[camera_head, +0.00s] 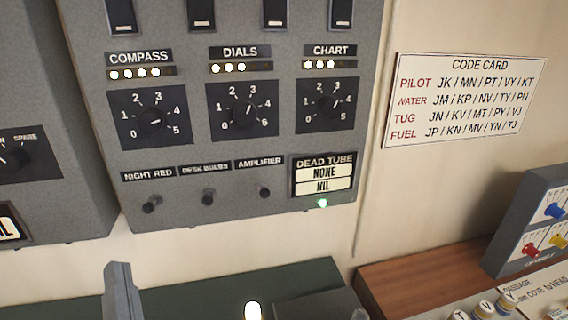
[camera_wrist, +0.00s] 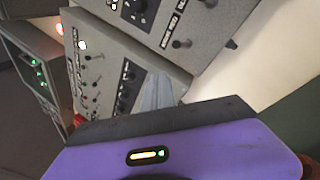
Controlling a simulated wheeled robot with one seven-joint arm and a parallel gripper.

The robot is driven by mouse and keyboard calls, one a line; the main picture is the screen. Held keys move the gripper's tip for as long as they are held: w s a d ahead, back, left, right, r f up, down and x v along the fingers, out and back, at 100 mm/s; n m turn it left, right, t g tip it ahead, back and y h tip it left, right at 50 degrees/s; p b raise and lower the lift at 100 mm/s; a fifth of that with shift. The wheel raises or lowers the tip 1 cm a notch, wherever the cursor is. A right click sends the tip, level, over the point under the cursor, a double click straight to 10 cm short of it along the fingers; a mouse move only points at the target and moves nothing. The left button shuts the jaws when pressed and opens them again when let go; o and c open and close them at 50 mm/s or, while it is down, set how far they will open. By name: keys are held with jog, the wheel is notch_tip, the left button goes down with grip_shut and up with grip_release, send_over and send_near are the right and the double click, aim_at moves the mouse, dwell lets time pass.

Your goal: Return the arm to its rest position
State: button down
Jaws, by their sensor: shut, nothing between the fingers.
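My gripper (camera_wrist: 154,90) shows in the wrist view as pale grey fingers, shut and empty, beyond the dark edge of its purple body. A small lit indicator shows on that body. Behind the fingers, at a tilt, are grey switch panels (camera_wrist: 105,62). In the head view, a grey upright piece (camera_head: 120,290) rises at the bottom left, in front of the wall below the panel; it looks like my gripper's end. Most of my arm is out of view. No object is held.
A grey wall panel (camera_head: 228,150) has COMPASS, DIALS and CHART knobs, toggles and a DEAD TUBE display (camera_head: 323,175) with a green light. A code card (camera_head: 465,98) hangs right. A wooden desk (camera_head: 410,278) and a box with coloured knobs (camera_head: 530,220) stand lower right.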

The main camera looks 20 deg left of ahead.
jog(key=d+f+m+t+h, duration=0.15)
jog(key=d+f+m, duration=0.25)
jog(key=d+m, duration=0.5)
jog(key=d+f+m+t+h, duration=0.1)
jog(key=d+f+m+h, duration=0.25)
jog(key=d+m, duration=0.55)
jog(key=d+f+m+t+h, duration=0.2)
jog(key=d+f+m, duration=0.3)
jog(key=d+m, duration=0.4)
jog(key=s+d+f+m+g+h, duration=0.1)
jog(key=s+d+f+m+h, duration=0.3)
jog(key=s+d, duration=0.3)
jog(key=s+d+f+m+g+h, duration=0.2)
jog(key=s+d+f+m+h, duration=0.3)
jog(key=d, duration=0.9)
jog(key=s+f, duration=0.1)
jog(key=s, duration=0.2)
jog(key=shift+s+g, duration=0.1)
jog(key=shift+g, duration=0.15)
